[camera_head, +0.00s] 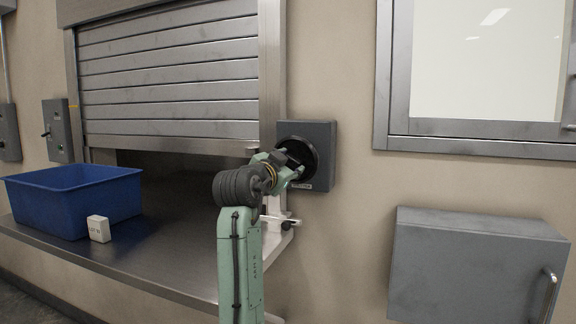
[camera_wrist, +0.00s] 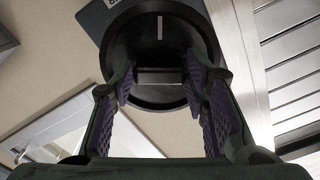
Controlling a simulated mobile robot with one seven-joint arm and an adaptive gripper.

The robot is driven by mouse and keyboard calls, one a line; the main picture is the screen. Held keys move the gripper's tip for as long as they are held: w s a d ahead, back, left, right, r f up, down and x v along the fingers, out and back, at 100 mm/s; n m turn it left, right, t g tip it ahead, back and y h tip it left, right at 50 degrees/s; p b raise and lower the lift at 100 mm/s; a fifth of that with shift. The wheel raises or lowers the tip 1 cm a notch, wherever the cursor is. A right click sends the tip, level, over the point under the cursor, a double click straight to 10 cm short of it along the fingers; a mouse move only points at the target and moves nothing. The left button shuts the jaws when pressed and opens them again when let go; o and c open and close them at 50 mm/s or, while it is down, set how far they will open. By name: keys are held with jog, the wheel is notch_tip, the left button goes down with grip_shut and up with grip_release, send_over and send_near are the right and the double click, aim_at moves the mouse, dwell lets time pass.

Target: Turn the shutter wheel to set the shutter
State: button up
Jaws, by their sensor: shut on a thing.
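The shutter wheel (camera_head: 313,147) is a round black disc on a grey wall box (camera_head: 325,132), right of the shutter. In the wrist view the wheel (camera_wrist: 135,40) has a pale mark (camera_wrist: 160,27) and a raised crossbar (camera_wrist: 160,76). My gripper (camera_wrist: 160,84) has its purple-padded fingers around this crossbar and is shut on it; in the head view my gripper (camera_head: 294,164) reaches the wheel from the front. The slatted metal shutter (camera_head: 170,75) hangs over the counter, its lower edge above the counter with a dark gap beneath.
A blue bin (camera_head: 75,205) and a small white labelled block (camera_head: 98,229) stand on the metal counter (camera_head: 165,265). A grey switch box (camera_head: 57,130) is left of the shutter. A framed window (camera_head: 480,65) and a grey handled cabinet (camera_head: 465,260) are on the right wall.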

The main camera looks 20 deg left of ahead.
jog(key=o, duration=1.1)
jog(key=shift+o, duration=0.2)
jog(key=s, duration=1.2)
jog(key=shift+a, duration=0.2)
